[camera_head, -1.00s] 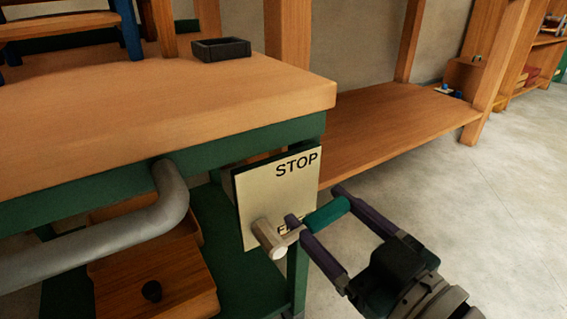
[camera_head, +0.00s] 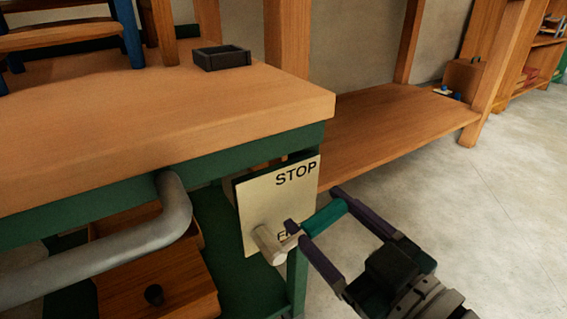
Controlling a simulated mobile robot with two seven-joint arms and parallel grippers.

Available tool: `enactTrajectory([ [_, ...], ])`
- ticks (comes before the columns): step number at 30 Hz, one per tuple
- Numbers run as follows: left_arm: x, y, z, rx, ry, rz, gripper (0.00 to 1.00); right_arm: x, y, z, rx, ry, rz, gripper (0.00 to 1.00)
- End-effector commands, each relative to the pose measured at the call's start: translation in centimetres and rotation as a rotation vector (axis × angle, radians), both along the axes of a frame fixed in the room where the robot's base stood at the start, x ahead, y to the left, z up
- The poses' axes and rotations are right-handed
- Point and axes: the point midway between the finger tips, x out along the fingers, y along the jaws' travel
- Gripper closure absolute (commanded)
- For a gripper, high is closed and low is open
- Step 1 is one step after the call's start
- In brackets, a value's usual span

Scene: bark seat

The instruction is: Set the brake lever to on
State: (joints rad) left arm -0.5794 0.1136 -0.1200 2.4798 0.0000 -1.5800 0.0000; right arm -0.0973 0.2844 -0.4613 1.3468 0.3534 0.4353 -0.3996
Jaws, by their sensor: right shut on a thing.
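The brake lever has a pale round hub (camera_head: 268,245) on a cream plate (camera_head: 262,197) and a green handle (camera_head: 325,217) reaching out to the right. The plate reads STOP at the top; lettering lower down is partly hidden behind the lever. It is fixed to the end of the workbench, under the top's corner. My right gripper (camera_head: 322,219) comes from the lower right and is shut on the green handle, one purple finger at each end. The left gripper is not in view.
The workbench (camera_head: 150,115) fills the left, with a grey bent pipe (camera_head: 165,225) and a wooden drawer box (camera_head: 160,275) below its top. A small black tray (camera_head: 222,58) sits on it. A wooden shelf (camera_head: 400,130) stands behind. Bare floor (camera_head: 510,190) lies to the right.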

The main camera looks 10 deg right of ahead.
Motion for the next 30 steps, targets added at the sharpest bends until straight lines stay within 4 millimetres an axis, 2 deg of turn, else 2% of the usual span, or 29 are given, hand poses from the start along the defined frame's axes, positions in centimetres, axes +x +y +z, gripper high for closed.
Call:
enactTrajectory([
  [3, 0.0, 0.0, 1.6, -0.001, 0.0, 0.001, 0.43, -0.1, 0.1, 1.0, -0.083, -0.026, -0.002, 1.0],
  [15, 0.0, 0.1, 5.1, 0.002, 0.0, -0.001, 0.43, -0.5, 1.3, 3.2, -0.434, -0.153, -0.002, 1.0],
  [30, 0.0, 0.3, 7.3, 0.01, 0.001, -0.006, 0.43, -1.4, 3.7, 4.9, -0.875, -0.313, -0.001, 1.0],
])
